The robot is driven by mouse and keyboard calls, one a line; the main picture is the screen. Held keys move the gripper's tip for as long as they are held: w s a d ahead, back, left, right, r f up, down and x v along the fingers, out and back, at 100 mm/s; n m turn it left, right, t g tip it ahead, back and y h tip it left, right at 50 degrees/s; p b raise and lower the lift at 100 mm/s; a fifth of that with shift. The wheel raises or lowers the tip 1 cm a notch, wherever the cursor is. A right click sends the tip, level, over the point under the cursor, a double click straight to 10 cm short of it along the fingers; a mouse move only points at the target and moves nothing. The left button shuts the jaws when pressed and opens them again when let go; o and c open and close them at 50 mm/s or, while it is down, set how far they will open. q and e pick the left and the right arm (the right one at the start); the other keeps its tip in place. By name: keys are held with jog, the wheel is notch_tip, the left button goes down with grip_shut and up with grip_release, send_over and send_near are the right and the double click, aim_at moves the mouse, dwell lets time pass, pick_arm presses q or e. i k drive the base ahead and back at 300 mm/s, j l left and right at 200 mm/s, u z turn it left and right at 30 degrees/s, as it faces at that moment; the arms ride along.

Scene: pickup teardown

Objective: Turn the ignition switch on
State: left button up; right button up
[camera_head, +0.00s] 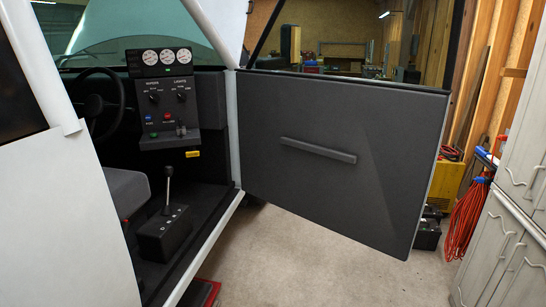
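A dark control panel (165,98) stands inside the cab of the pickup, in the left half of the head view. It carries two black knobs (154,97) under small labels, a blue button (148,118) and a red button (166,117). A small greyish switch (181,130) sits at its lower right. I cannot tell for sure which control is the ignition switch, because the labels are too small to read. Round white gauges (150,57) sit above the panel. Neither of my grippers is in view.
The cab door (350,200) stands wide open to the right of the panel. A steering wheel (97,105), a seat (125,190) and a gear lever (168,188) are in the cab. Grey cabinets (510,230) and a red cable (466,220) stand at right. The floor below the door is clear.

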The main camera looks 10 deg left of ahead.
aim_at(180, 131)
jog(key=i, duration=1.7)
